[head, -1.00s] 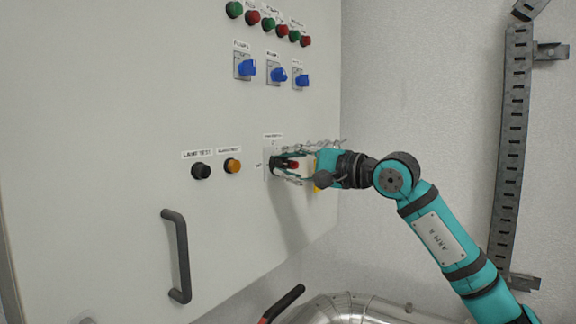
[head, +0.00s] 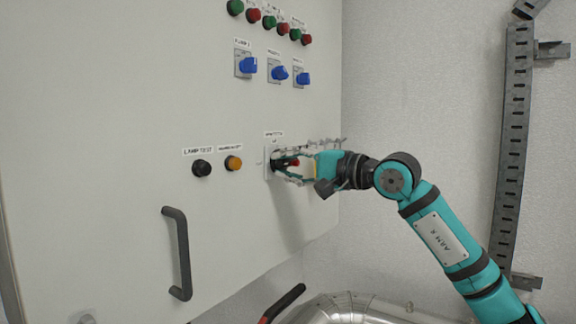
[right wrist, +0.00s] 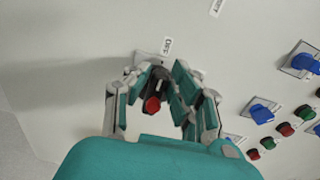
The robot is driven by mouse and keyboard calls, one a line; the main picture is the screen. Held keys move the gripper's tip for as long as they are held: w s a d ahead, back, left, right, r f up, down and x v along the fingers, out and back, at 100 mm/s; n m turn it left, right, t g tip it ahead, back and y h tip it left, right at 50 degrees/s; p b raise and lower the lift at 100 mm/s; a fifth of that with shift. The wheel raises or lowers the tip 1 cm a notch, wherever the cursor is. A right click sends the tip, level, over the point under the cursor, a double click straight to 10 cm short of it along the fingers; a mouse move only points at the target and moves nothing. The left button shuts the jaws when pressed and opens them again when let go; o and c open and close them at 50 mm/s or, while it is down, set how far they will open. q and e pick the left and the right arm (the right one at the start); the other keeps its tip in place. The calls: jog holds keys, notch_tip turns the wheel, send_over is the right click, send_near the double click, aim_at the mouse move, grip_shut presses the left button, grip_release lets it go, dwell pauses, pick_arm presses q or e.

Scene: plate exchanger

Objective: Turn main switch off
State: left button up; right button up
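The main switch (head: 284,163) sits on the cabinet front below a small label, on a pale plate. Its black handle with a red end also shows in the right wrist view (right wrist: 154,103), below a label reading OFF. My right gripper (head: 283,165) reaches in from the right with its fingers on both sides of the handle. In the right wrist view the fingertips (right wrist: 157,76) close in on the handle, which fills the gap between them. The fingers partly hide the switch, so its exact setting is hard to read. My left gripper is not in view.
Left of the switch are a black lamp test button (head: 201,168) and an orange button (head: 233,163). Blue rotary switches (head: 278,73) and red and green buttons (head: 269,22) are above. A dark door handle (head: 180,253) sticks out at lower left. Silver piping (head: 345,308) lies below.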

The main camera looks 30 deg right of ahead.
jog(key=o, duration=0.4)
jog(key=shift+c, duration=0.2)
jog(key=v, duration=1.2)
jog(key=shift+f, duration=0.1)
